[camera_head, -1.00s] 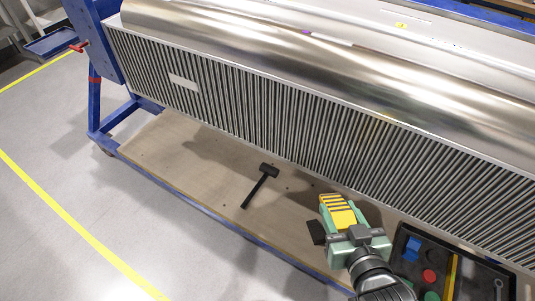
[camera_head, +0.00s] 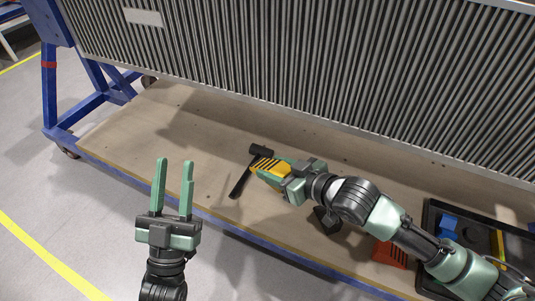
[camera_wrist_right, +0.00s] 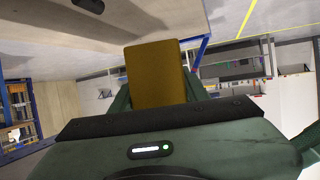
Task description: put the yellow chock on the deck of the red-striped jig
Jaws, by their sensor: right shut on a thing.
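My right gripper (camera_head: 266,171) is shut on the yellow chock (camera_head: 270,166), which has dark stripes. It holds the chock over the wooden deck (camera_head: 130,135) of the jig, partly in front of the black mallet; I cannot tell whether the chock touches the deck. The chock (camera_wrist_right: 158,75) also fills the space between the fingers in the right wrist view. The jig has a ribbed panel (camera_head: 260,60) and a blue end frame (camera_head: 49,95) with a red stripe on its leg. My left gripper (camera_head: 175,165) is open and empty, in front of the deck's front edge.
A black mallet (camera_head: 240,183) lies on the deck. A black block (camera_head: 326,221) and an orange-red piece (camera_head: 390,252) are under or beside my right arm. A dark tray (camera_head: 429,218) with coloured parts is at the right. The deck's left part is clear.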

